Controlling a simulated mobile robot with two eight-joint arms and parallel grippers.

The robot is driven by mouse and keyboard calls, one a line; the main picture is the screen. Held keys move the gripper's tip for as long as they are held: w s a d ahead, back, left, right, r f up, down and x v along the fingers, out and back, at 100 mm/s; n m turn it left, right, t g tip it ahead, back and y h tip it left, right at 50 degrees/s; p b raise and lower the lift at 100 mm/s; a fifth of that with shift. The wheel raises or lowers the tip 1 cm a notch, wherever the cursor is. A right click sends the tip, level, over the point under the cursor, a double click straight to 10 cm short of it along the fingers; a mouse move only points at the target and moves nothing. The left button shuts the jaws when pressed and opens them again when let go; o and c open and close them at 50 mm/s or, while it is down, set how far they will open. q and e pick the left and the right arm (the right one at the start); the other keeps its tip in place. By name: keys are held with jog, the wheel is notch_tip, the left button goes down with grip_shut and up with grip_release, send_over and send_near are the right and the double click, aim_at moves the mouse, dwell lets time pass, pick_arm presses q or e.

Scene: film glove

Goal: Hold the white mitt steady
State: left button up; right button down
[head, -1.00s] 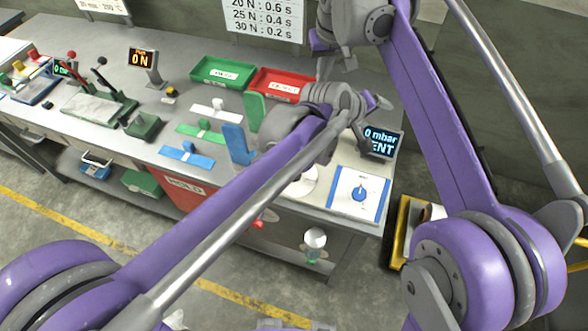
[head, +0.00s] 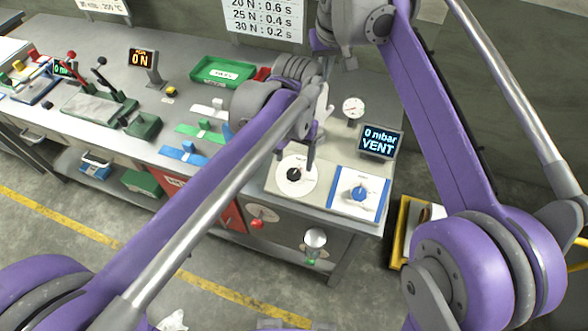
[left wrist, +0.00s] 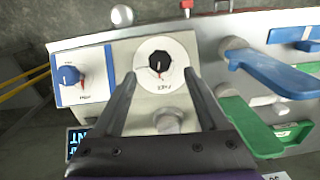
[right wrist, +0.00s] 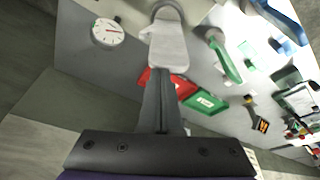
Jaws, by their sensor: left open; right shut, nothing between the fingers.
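The white mitt (head: 322,102) shows as a pale upright shape beside my left wrist in the head view, partly hidden by that arm. In the right wrist view the mitt (right wrist: 168,48) stands just beyond my right gripper (right wrist: 161,78), whose fingers are shut and empty. Whether they touch it I cannot tell. My left gripper (head: 312,150) is open and points down near the black knob (head: 294,174). In the left wrist view its fingers (left wrist: 160,78) are apart, with the knob (left wrist: 159,63) and a pale rounded top, probably the mitt's, between them in the picture.
A blue-knob panel (head: 358,193), a VENT screen (head: 379,143) and a gauge (head: 353,108) stand at the bench's right end. Blue (left wrist: 255,66) and green (left wrist: 250,126) upright mitts are close by. A green tray (head: 222,72) and a red tray (right wrist: 178,82) lie behind.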

aim_at(294, 173)
pick_arm(q)
notch_tip(294, 173, down, 6)
jog(key=shift+f, duration=0.1)
grip_shut()
dwell(0.5)
